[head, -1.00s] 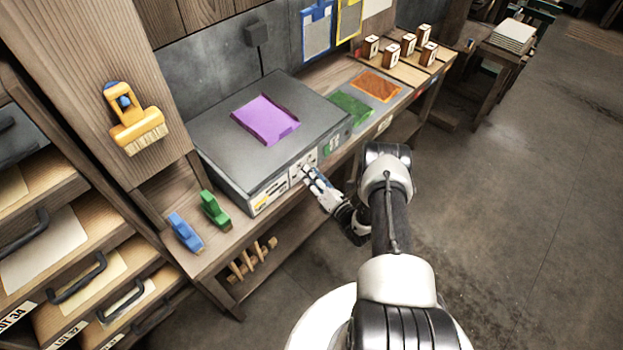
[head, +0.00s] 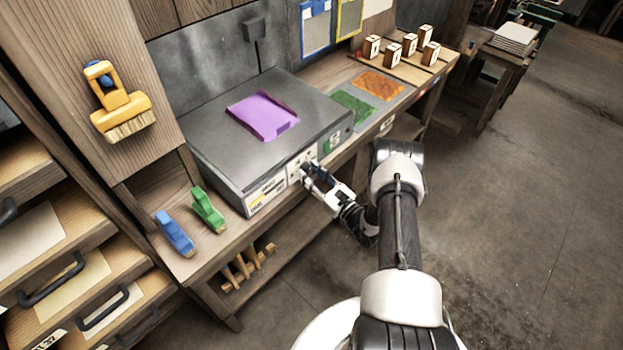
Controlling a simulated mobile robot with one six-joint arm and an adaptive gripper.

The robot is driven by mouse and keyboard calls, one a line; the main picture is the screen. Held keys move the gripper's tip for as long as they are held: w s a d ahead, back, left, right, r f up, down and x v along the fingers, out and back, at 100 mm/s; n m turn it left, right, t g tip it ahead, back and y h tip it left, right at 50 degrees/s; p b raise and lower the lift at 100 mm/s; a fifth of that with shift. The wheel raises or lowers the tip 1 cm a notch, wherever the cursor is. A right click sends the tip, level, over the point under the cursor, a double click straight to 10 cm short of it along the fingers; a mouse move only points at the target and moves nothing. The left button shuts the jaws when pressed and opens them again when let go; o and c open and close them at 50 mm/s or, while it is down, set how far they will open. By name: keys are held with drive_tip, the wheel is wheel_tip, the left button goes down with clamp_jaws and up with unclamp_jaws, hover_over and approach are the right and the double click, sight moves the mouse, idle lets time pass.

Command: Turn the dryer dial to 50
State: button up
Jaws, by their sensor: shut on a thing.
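The dryer (head: 215,150) is a grey box on the wooden bench, with a purple sheet (head: 262,116) on its top. Its front face carries a pale control panel (head: 296,172) with dark markings. My gripper (head: 308,171) is at this panel, with its fingers shut on the dial. The dial itself is mostly hidden by the fingers, and its setting is too small to read. A yellow and white label (head: 265,194) is on the front, left of the panel.
Blue (head: 175,233) and green (head: 208,210) tools stand on the bench left of the dryer. Green (head: 352,106) and orange (head: 379,84) sheets lie to its right, near several numbered wooden blocks (head: 408,44). Drawers with handles (head: 50,285) are at the left.

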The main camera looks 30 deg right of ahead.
drive_tip(key=n+y+b, duration=0.1)
drive_tip(key=n, duration=0.2)
drive_tip(key=n+b, duration=0.1)
drive_tip(key=n, duration=0.2)
drive_tip(key=shift+d+f+n+y+b, duration=0.1)
drive_tip(key=shift+n+y+b, duration=0.2)
drive_tip(key=shift+y+b, duration=0.1)
drive_tip(key=n+g+y+b, duration=0.1)
drive_tip(key=n, duration=0.4)
drive_tip(key=shift+d+b, duration=0.1)
drive_tip(key=shift+b, duration=0.3)
drive_tip(key=shift+n, duration=0.5)
drive_tip(key=o, duration=0.8)
drive_tip(key=v, duration=1.2)
drive_tip(key=shift+w, duration=0.1)
